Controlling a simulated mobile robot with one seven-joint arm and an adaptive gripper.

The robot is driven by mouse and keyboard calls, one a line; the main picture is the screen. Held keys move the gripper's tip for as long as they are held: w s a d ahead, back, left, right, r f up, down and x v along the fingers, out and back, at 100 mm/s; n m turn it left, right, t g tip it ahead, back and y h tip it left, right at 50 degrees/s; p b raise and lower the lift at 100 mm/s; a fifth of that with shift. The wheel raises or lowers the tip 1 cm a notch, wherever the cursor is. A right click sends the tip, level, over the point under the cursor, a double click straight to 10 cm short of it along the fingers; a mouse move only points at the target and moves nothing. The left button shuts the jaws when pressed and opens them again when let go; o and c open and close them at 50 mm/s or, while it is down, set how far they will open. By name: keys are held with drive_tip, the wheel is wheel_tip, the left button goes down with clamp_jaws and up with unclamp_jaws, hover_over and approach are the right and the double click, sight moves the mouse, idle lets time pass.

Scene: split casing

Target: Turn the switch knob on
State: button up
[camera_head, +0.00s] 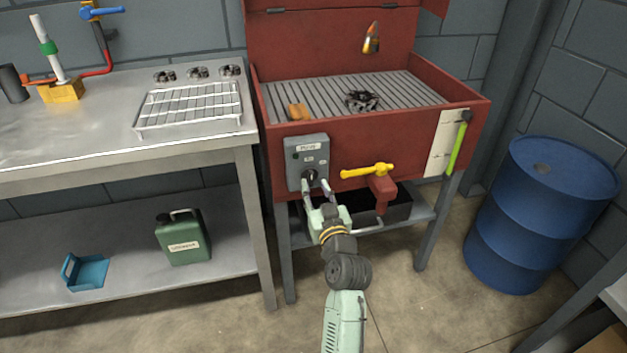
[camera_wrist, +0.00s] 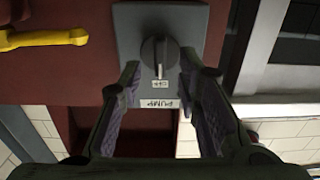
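The switch knob (camera_head: 310,175) is a dark round knob on a grey box marked PUMP (camera_head: 308,150), on the front of the red basin. In the wrist view the knob (camera_wrist: 157,52) has a light pointer line facing a small label (camera_wrist: 160,84), too small to read surely. The PUMP label (camera_wrist: 160,104) appears upside down there. My gripper (camera_head: 318,188) is in front of the box. In the wrist view its fingers (camera_wrist: 160,78) are apart, one on each side of the knob's line, with a gap visible. Contact with the knob cannot be seen.
A yellow valve handle (camera_head: 368,171) sits right of the box on the red basin (camera_head: 277,170). A steel table (camera_head: 195,150) stands left, a blue drum (camera_head: 535,215) right. A dark bin (camera_head: 395,212) lies on the shelf under the basin.

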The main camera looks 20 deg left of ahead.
sight(310, 177)
drive_tip(key=shift+x, duration=1.35)
drive_tip(key=shift+c, duration=0.2)
clamp_jaws()
